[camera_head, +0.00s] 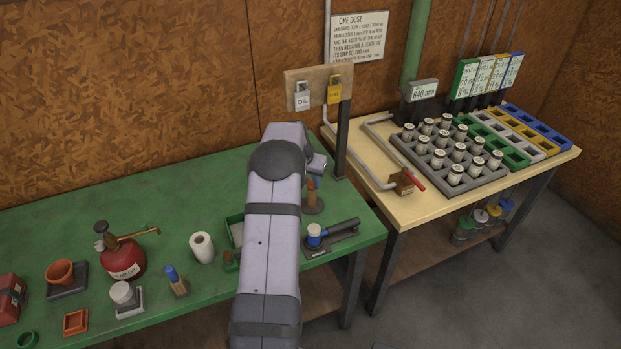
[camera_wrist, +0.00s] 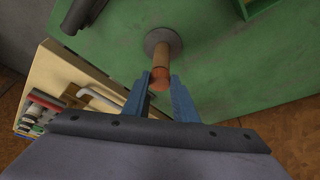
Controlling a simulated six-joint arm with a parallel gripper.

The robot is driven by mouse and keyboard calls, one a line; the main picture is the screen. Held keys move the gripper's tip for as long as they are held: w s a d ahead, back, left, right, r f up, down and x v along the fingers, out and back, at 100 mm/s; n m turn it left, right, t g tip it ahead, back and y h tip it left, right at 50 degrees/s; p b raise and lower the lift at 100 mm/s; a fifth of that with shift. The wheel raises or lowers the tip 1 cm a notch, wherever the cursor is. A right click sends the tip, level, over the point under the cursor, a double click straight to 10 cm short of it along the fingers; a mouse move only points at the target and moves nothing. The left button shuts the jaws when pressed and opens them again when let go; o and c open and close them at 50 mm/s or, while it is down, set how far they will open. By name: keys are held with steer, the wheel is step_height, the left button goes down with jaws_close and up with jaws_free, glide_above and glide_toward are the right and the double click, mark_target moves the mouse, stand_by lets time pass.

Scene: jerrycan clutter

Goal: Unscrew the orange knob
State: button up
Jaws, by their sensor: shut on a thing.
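The orange knob (camera_wrist: 160,81) sits at the end of a brown post on a round grey base (camera_wrist: 163,41) on the green table. In the wrist view my gripper (camera_wrist: 160,84) has its two blue fingers on either side of the knob, shut on it. In the head view the orange-brown post (camera_head: 312,191) on its round base shows just right of my arm. My gripper is mostly hidden behind my arm there.
A cream table (camera_head: 425,205) with jars stands right.

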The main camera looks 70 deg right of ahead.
steer(key=shift+r+n+p, duration=0.15)
steer(key=shift+n+p, duration=0.15)
steer(key=shift+n, duration=0.2)
steer(key=n, duration=0.1)
steer(key=n+t+p, duration=0.1)
steer(key=n, duration=0.1)
steer(key=shift+s+d+t, duration=0.1)
steer(key=shift+s+t, duration=0.15)
steer(key=shift+t, duration=0.05)
steer(key=shift+n+t, duration=0.3)
steer(key=shift+n, duration=0.5)
steer(key=shift+s+n+b, duration=0.1)
steer(key=shift+n+b, duration=0.2)
steer(key=shift+b, duration=0.05)
steer(key=shift+s+d+n+t+y+b, duration=0.1)
steer(key=shift+n+t+y+b, duration=0.2)
steer(key=shift+n+b, duration=0.45)
steer(key=shift+s+d+n+t+y+b, duration=0.1)
steer(key=shift+n+t+y+b, duration=0.2)
steer(key=shift+n+b, duration=0.45)
steer(key=shift+n, duration=0.8)
